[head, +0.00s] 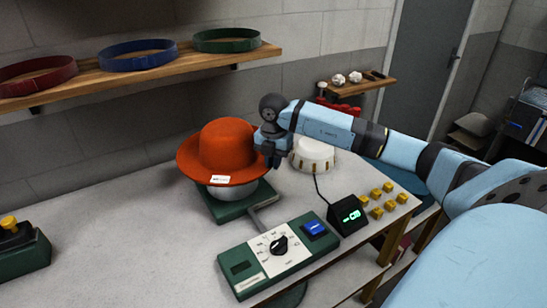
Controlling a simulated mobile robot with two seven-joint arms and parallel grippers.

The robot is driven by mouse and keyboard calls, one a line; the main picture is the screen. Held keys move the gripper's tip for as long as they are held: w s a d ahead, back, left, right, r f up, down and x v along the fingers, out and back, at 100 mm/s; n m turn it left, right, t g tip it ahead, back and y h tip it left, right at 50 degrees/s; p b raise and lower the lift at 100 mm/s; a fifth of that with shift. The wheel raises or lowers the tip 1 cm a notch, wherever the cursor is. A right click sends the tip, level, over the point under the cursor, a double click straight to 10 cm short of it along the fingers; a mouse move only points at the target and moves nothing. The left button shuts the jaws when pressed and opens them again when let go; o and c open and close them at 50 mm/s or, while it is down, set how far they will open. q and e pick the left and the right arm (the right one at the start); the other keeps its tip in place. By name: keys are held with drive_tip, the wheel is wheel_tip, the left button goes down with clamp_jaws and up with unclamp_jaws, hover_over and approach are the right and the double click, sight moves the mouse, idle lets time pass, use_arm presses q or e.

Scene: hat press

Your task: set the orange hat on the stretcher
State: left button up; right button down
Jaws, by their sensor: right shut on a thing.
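The orange hat (228,150) is upright at the middle of the table, crown up, with a white tag on its front brim. Directly beneath it a pale rounded form shows on a green base (238,206), which looks like the stretcher. The brim hides most of that form, and I cannot tell whether the hat rests fully on it. My right gripper (270,155) is shut on the hat's brim at its right side, the wrist above. My left gripper is not in view.
A green control box (275,257) with a dial and blue button stands in front, beside a black display (347,215). Yellow blocks (377,193) lie at right. A white round thing (312,155) stands behind the arm. A wall shelf (130,70) holds hat bands. The table's left is mostly clear.

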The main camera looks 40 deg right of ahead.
wheel_tip(320, 180, down, 6)
drive_tip(key=b, duration=0.3)
drive_tip(key=shift+f, duration=0.25)
drive_tip(key=shift+f, duration=0.1)
drive_tip(key=shift+f+b, duration=0.25)
drive_tip(key=shift+b, duration=0.05)
drive_tip(key=shift+f, duration=0.4)
drive_tip(key=c, duration=1.2)
unclamp_jaws()
drive_tip(key=shift+o, duration=0.5)
